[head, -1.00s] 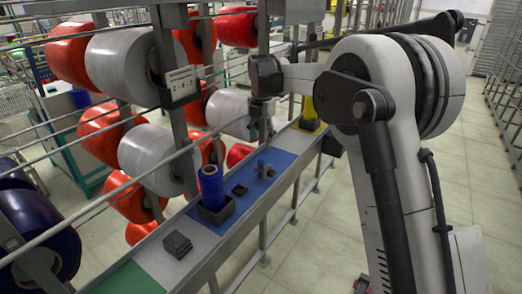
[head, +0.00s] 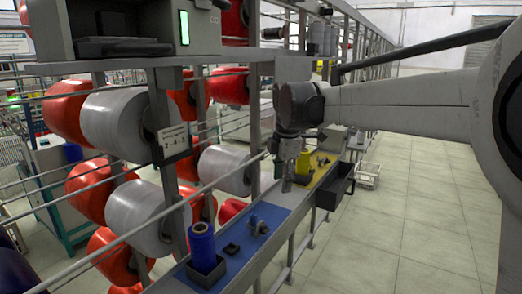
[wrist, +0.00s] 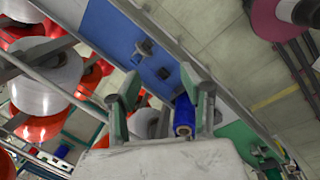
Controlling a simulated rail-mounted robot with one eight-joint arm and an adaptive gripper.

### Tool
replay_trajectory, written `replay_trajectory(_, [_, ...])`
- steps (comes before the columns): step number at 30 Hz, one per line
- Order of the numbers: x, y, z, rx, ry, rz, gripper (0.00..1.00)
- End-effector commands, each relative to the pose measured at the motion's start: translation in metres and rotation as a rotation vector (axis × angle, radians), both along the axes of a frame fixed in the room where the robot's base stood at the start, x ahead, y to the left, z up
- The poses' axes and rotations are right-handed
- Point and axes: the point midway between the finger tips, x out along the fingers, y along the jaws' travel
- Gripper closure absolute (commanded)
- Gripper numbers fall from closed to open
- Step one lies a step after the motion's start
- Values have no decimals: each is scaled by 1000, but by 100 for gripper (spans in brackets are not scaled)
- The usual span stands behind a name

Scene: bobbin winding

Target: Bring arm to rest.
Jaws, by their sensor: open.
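My gripper (head: 289,180) hangs down over the far end of the blue section of the narrow shelf (head: 278,220). Its fingers are apart with nothing between them, as the wrist view (wrist: 158,88) also shows. My arm reaches in from the right. A blue bobbin (head: 201,242) stands upright in a dark square holder (head: 206,273) on the shelf, clear of my gripper. In the wrist view the blue bobbin (wrist: 184,112) shows partly behind the right finger. A small dark block (head: 231,249) and a small blue-grey fixture (head: 256,226) sit between the bobbin and my gripper.
A rack with white spools (head: 134,207) and red spools (head: 68,101) runs along the left, with thin rails in front. The floor (head: 420,215) at right is clear.

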Motion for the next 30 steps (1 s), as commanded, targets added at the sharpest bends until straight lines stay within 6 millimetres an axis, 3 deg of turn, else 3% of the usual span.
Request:
replay_trajectory(7, [-65, -39, 6, 82, -70, -349, 59])
replay_trajectory(14, [-126, -70, -1, 180, -128, -671, 59])
replay_trajectory(23, [-207, -103, -30, 339, -197, -1082, 59])
replay_trajectory(30, [-268, -124, -69, 493, -240, -1397, 59])
